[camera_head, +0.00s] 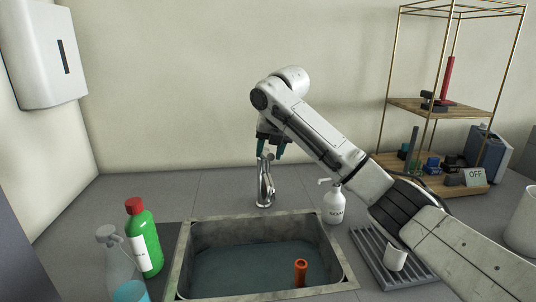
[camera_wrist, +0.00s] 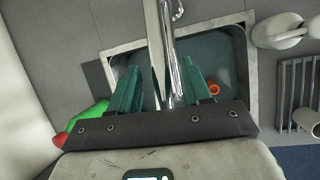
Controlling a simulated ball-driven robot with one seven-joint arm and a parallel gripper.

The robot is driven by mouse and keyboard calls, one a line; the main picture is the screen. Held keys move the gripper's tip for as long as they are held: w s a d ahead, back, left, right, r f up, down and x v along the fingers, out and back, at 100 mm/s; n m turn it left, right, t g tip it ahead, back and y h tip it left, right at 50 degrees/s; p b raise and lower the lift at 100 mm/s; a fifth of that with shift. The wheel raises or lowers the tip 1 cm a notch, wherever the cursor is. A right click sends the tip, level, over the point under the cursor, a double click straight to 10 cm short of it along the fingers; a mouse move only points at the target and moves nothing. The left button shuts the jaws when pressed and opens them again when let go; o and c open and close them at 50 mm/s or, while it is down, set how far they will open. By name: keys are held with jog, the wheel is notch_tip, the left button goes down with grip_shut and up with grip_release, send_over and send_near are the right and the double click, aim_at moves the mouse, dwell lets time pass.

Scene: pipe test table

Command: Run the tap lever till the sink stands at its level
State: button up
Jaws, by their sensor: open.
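The chrome tap (camera_head: 265,185) stands upright behind the sink, with its upper end just below my gripper. My gripper (camera_head: 269,152) points down with its teal fingers apart and nothing held. In the wrist view the tap (camera_wrist: 166,50) passes between the fingers of my gripper (camera_wrist: 158,88); I cannot tell if they touch it. The lever is not clearly seen apart from the tap body. The sink (camera_head: 182,262) holds dark, bluish water (camera_head: 245,268). An orange tube (camera_head: 300,272) stands in it, also seen in the wrist view (camera_wrist: 214,89). No running stream is visible.
A green bottle with a red cap (camera_head: 146,240) and a clear bottle (camera_head: 115,258) stand left of the sink. A soap dispenser (camera_head: 333,205) and a ribbed drying rack (camera_head: 372,258) are on the right. A wire shelf (camera_head: 425,105) stands at the back right.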

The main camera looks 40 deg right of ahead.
jog(key=shift+x, duration=1.2)
jog(key=shift+c, duration=0.4)
grip_shut()
jog(key=shift+r, duration=0.1)
